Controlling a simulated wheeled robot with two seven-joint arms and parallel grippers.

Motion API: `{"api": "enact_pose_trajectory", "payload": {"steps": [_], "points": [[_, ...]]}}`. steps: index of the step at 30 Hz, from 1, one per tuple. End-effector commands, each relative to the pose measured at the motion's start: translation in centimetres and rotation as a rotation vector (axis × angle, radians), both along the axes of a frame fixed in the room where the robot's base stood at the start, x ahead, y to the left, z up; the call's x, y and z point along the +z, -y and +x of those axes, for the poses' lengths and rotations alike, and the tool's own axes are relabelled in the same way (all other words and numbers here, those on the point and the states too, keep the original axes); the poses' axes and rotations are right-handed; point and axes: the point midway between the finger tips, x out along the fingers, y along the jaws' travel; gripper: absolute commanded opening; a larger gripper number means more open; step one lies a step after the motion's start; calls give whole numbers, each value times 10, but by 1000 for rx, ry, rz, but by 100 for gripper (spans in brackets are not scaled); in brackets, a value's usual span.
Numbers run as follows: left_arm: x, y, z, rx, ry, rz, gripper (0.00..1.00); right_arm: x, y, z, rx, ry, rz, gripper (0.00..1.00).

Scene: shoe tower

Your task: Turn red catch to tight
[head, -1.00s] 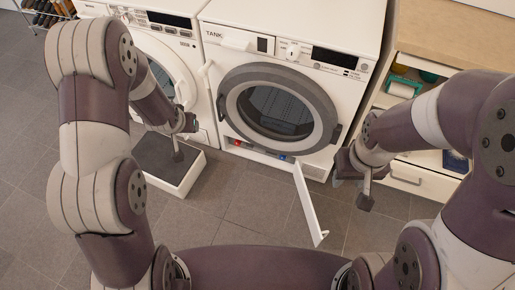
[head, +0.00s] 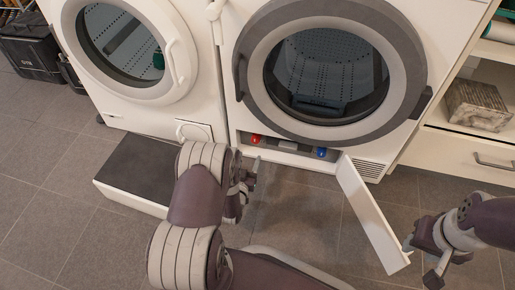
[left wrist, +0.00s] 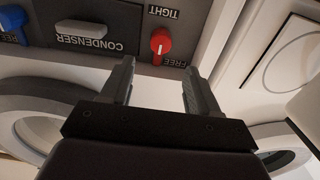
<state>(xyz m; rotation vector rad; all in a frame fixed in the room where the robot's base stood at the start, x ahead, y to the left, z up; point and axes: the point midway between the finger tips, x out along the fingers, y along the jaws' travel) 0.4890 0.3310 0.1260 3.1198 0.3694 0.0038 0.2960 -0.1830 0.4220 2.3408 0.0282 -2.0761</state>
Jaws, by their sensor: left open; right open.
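The red catch (head: 256,139) sits at the left of the low open compartment under the right machine's round door. In the left wrist view, the red catch (left wrist: 160,42) lies just beyond the fingers, between their lines. Its narrow end points down the picture, toward the "FREE" lettering; an upside-down "TIGHT" is above it. My left gripper (left wrist: 158,75) is open and empty, apart from the catch. In the head view, my left gripper (head: 248,175) is low in front of the compartment. My right gripper (head: 435,265) is open and empty at lower right.
A blue catch (head: 321,153) is at the compartment's right; a grey condenser handle (left wrist: 84,31) lies between the catches. The white flap (head: 370,210) hangs open toward me. A dark-topped white step (head: 140,170) stands at left. Floor between step and flap is clear.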

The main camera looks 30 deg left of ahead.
Motion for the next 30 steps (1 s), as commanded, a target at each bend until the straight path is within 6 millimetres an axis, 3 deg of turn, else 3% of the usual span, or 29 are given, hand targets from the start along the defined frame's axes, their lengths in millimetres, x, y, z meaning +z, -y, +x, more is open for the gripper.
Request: {"api": "enact_pose_trajectory", "payload": {"steps": [1,9,20,26,30], "points": [[-8,-3,13,-1,4,2,61,-17,0,0,0,-1,0,43],[-5,-16,67,-1,0,1,61,-45,0,0,0,-1,0,43],[0,-18,77,0,-2,0,61,-46,0,0,0,-1,0,43],[-1,-18,77,0,-2,0,4,-46,0,0,0,-1,0,43],[-1,-18,77,0,-2,1,5,-46,0,0,0,-1,0,43]]}}
